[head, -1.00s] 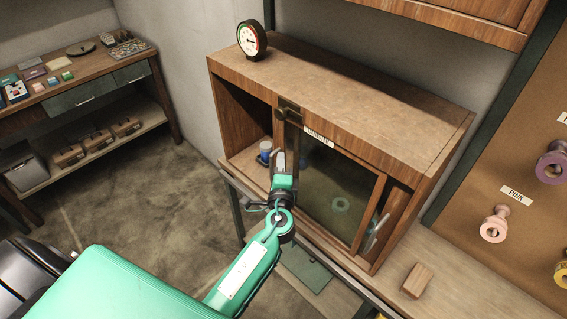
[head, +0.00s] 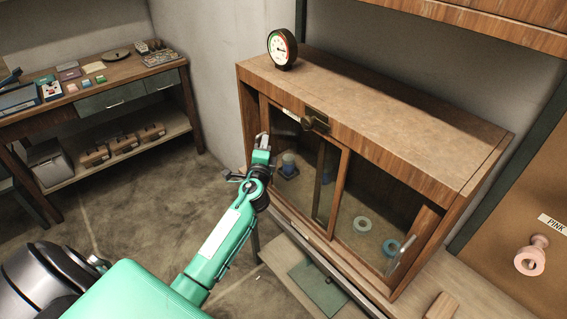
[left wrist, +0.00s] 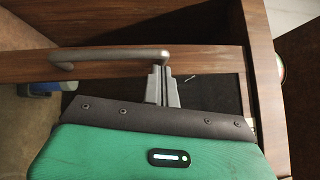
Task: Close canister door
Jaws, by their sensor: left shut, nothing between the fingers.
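The wooden canister cabinet (head: 385,105) stands on the bench, with a framed glass sliding door (head: 337,190) across its left part. A blue-capped canister (head: 289,164) shows at the left, inside the cabinet. My left gripper (head: 262,140) is in front of the door's left side, shut and empty. In the left wrist view, its closed fingertips (left wrist: 162,80) are at the right end of a metal bar handle (left wrist: 110,56) on the wooden door frame; I cannot tell whether they touch it. My right gripper is not in view.
A round gauge (head: 282,48) stands on the cabinet top. A pale ring (head: 362,223) shows inside the cabinet's right part, by another handle (head: 402,252). A wooden block (head: 442,306) lies on the bench. A side table (head: 120,85) stands at the left.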

